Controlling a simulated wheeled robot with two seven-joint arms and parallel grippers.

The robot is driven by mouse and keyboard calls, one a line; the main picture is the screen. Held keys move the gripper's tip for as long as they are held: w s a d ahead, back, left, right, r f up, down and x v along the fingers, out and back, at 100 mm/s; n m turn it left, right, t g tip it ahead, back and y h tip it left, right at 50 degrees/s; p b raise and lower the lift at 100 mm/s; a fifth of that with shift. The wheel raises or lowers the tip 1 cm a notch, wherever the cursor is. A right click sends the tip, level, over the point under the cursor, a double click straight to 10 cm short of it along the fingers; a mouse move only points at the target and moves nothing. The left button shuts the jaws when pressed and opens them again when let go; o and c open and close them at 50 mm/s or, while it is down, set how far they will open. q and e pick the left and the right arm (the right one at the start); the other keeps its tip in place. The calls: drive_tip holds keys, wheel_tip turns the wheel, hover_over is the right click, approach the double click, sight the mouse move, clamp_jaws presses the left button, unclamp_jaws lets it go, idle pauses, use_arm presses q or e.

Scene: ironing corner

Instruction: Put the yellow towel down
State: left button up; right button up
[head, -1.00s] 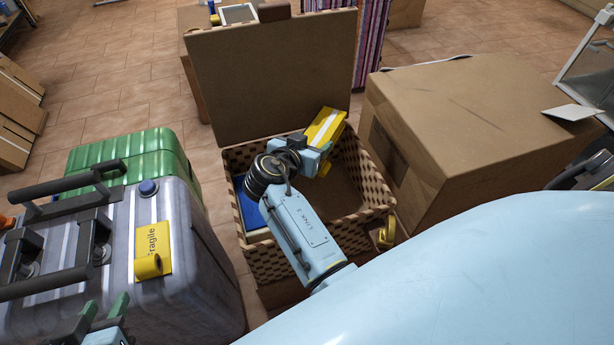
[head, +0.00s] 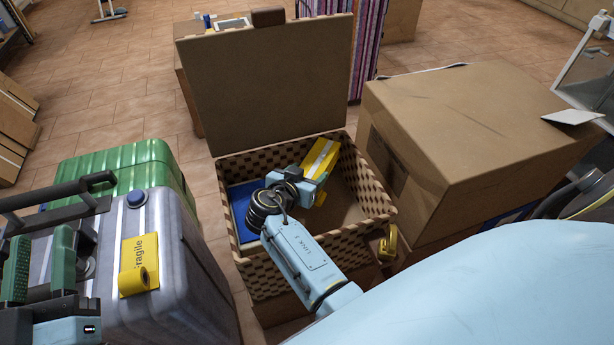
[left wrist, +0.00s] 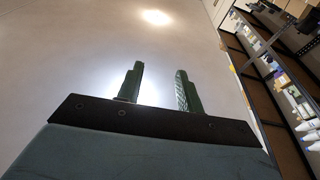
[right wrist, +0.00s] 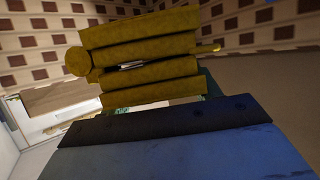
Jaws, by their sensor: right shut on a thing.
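The yellow towel (head: 322,156), with a pale stripe, is in my right gripper (head: 312,188) inside the open checkered basket (head: 262,162), near its back right part. In the right wrist view the folded towel (right wrist: 140,70) fills the upper middle, its rolled folds facing the camera. It hides most of the fingers. Whether the towel touches the basket floor or wall, I cannot tell. My left gripper (head: 38,265) is open and empty above the grey case; its two green fingers stand apart in the left wrist view (left wrist: 160,90).
A blue item (head: 241,208) lies in the basket's left side. The basket's brown lid (head: 265,85) stands open behind. A large cardboard box (head: 465,125) is close on the right. The grey case (head: 180,250) with a yellow Fragile label and a green case (head: 130,170) stand left.

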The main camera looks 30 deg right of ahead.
use_arm(q)
drive_tip(key=shift+r, duration=0.25)
drive_tip(key=shift+r+t, duration=0.1)
drive_tip(key=shift+t, duration=0.2)
use_arm(e)
drive_tip(key=shift+f, duration=0.1)
drive_tip(key=shift+f+b, duration=0.4)
drive_tip(key=shift+b, duration=0.15)
drive_tip(key=o, duration=1.7)
use_arm(q)
drive_tip(key=shift+s+r+t+h, duration=0.15)
drive_tip(key=shift+s+r+t, duration=0.1)
drive_tip(key=shift+r+t, duration=0.25)
drive_tip(key=shift+s+r+t+h, duration=0.15)
drive_tip(key=shift+s+r+t, duration=0.1)
drive_tip(key=shift+r+t, duration=0.25)
